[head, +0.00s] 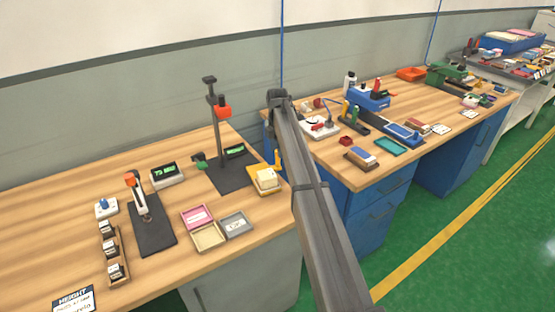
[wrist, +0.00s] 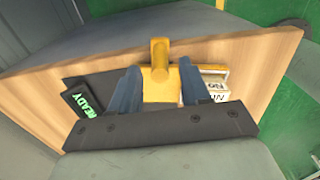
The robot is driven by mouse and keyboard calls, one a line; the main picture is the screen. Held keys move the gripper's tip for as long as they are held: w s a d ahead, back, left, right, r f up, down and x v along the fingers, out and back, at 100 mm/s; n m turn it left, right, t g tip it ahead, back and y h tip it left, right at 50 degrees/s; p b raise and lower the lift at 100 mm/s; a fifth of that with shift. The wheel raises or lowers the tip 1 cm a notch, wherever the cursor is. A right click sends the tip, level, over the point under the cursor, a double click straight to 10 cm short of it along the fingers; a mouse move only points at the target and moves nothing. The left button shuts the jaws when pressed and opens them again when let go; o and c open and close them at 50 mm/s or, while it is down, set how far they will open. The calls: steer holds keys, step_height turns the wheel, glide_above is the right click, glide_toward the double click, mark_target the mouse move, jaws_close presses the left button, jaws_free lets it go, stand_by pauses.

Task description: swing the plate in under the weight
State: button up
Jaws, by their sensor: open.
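In the wrist view the plate (wrist: 160,92) has an upright yellow handle (wrist: 159,55). My gripper (wrist: 160,72) is open, its two blue fingers either side of the handle, apart from it. The labelled block (wrist: 214,88) is right of the fingers. A tall post on the stand carries an orange part (head: 222,112), seemingly the weight, above the base. My arm hides the gripper in the head view.
A green-lit display (head: 235,151) stands behind the post; it reads READY in the wrist view (wrist: 88,103). Pink, cream and grey trays (head: 208,236) lie in front. A second black stand (head: 150,220) is at left. The far bench (head: 400,150) is cluttered.

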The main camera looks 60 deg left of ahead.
mark_target(278, 166)
steer(key=shift+f, duration=2.5)
steer(key=shift+c, duration=0.4)
jaws_close()
